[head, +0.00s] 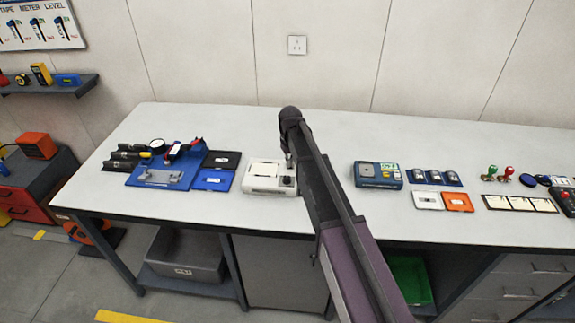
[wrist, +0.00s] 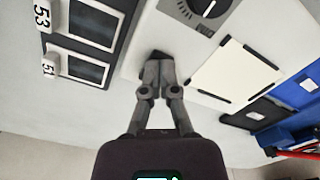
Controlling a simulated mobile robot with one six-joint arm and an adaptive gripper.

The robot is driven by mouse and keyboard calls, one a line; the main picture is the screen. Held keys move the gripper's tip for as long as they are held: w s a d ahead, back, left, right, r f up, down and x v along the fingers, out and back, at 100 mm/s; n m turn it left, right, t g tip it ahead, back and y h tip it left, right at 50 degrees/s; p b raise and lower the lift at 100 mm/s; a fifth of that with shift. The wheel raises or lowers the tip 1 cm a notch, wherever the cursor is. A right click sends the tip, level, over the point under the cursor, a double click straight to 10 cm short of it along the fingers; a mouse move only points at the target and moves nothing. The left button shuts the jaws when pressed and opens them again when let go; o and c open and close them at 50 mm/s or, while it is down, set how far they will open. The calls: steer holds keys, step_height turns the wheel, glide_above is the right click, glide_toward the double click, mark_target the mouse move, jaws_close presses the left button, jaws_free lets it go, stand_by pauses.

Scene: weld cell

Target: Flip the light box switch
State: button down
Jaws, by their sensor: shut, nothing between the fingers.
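The light box (head: 262,184) is a white unit on the bench, left of my arm, with a pale panel on top and a dark dial at its front right. In the wrist view the light box (wrist: 150,32) shows its white panel (wrist: 237,70) held by black clips and its dial (wrist: 205,8). My gripper (head: 289,160) is shut and empty, pointing down over the back right of the box. In the wrist view my gripper (wrist: 158,62) has its fingertips together at a small dark part on the box edge. The tips hide most of that part; I cannot tell whether they touch it.
Blue tray (head: 213,180) and black tray (head: 222,159) lie left of the box. A blue fixture board (head: 150,183) sits farther left. A blue-grey box (head: 378,174) stands right of my arm. Dark frames (wrist: 85,22) marked 53 and 51 lie beside the light box in the wrist view.

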steer(key=shift+f, duration=0.25)
steer(key=shift+r, duration=0.2)
steer(key=shift+r+p, duration=3.3)
steer(key=shift+r, duration=0.05)
steer(key=s+d+m, duration=0.5)
steer(key=s+d, duration=1.7)
steer(key=s, duration=0.4)
steer(key=shift+m, duration=0.3)
steer(key=shift+d, duration=0.15)
